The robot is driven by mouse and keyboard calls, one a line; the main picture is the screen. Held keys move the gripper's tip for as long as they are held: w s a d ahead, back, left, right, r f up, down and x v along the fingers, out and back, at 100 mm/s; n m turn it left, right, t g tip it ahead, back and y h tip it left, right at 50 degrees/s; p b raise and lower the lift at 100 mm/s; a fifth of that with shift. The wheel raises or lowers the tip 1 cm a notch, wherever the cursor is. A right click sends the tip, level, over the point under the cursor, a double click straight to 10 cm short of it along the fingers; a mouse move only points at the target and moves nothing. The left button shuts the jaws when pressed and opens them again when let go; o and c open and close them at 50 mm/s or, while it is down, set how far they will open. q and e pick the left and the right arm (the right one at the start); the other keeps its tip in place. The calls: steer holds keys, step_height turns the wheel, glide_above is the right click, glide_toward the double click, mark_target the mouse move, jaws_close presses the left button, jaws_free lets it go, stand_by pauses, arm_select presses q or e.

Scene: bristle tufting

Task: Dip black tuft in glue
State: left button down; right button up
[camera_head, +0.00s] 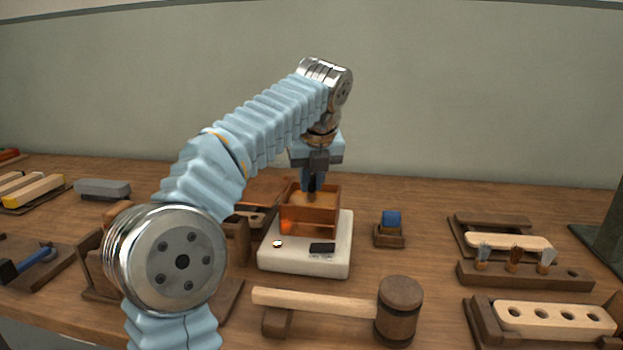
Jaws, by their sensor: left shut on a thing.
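My left gripper (314,184) points straight down over the open copper-coloured glue pot (310,216), with its fingertips at the pot's mouth. It is shut on the black tuft (312,196), a small dark shape between and below the fingers. I cannot tell whether the tuft's lower end touches the glue. Amber glue (297,196) shows inside the pot. The pot stands on a white heater base (304,259) with a knob and a dark display. My right gripper is out of view.
A mallet (399,309) lies in front of the heater. A small blue item (391,218) sits on a wooden block to its right. A tuft rack (525,276) with several tufts and a drilled pale brush block (555,319) are at right. My left arm hides things at left.

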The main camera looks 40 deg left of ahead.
arm_select(q)
step_height(320, 180, up, 3)
steer(key=p, duration=0.2)
steer(key=shift+p, duration=0.3)
steer(key=shift+r, duration=2.25)
